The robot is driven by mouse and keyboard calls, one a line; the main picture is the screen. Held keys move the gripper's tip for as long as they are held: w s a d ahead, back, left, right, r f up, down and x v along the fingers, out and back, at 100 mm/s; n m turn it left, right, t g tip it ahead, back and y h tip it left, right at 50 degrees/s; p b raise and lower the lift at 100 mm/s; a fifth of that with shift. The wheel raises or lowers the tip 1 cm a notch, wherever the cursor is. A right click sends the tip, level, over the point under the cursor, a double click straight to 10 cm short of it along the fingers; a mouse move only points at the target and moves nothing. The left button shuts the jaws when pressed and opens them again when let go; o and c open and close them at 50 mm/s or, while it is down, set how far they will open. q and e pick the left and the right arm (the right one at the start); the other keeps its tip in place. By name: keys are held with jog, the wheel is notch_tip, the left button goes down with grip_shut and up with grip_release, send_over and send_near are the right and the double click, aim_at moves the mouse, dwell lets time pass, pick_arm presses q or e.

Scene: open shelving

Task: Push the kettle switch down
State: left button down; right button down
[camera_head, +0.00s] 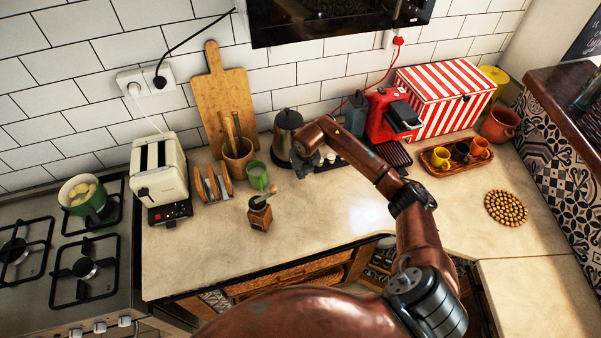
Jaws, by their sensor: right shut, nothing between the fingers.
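The kettle (286,133), dark metallic with a black lid knob, stands upright near the back wall at the middle of the counter. My right arm reaches up from the bottom of the picture and bends left toward it. My right gripper (303,168) is shut and empty, small in the picture, low at the kettle's right side. I cannot tell whether it touches the kettle. The kettle's switch and part of its right side are hidden behind my wrist and gripper. My left gripper is not in view.
A green mug (257,176), a utensil pot (238,160) and a coffee grinder (260,215) stand left of the kettle. A red coffee machine (388,117) stands to the right. The front of the counter (200,245) is clear.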

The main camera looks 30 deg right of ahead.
jog(key=shift+s+a+r+p, duration=0.15)
jog(key=shift+s+r+p, duration=0.2)
jog(key=shift+s+p, duration=0.15)
jog(key=shift+s+a+r+p, duration=0.1)
jog(key=shift+s+r+p, duration=0.25)
jog(key=shift+s, duration=0.45)
jog(key=shift+a+f, duration=0.1)
jog(key=shift+f, duration=0.15)
jog(key=shift+w, duration=0.1)
jog(key=v, duration=1.2)
